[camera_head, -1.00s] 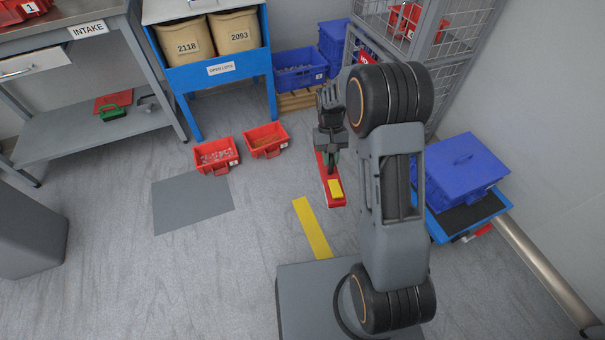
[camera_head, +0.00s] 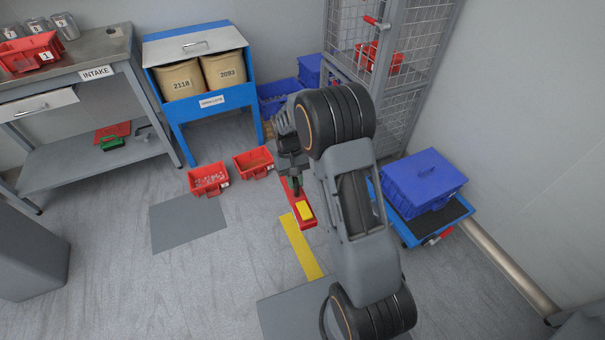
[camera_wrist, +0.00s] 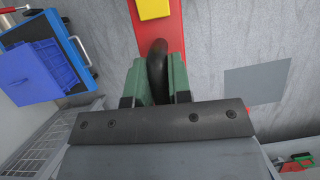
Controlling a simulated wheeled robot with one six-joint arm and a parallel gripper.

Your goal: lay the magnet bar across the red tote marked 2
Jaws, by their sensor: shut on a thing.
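The magnet bar is a long red bar (camera_head: 308,225) with a yellow block on it. My gripper (camera_head: 297,190) is shut on its dark handle and holds it in front of my arm, beyond a yellow floor stripe. In the wrist view the green fingers (camera_wrist: 158,82) close around the black curved handle, with the red bar (camera_wrist: 176,40) beyond. Two red totes stand on the floor left of the gripper: one with grey bits (camera_head: 210,191), one with brownish contents (camera_head: 256,174). Their labels are too small to read, so I cannot tell which is marked 2.
A red tote marked 1 (camera_head: 28,64) sits on the intake bench. A blue stand (camera_head: 180,110) with two sacks is behind the floor totes. A blue cart (camera_head: 410,232) with a blue box and a wire cage stand right. Floor left of the stripe is open.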

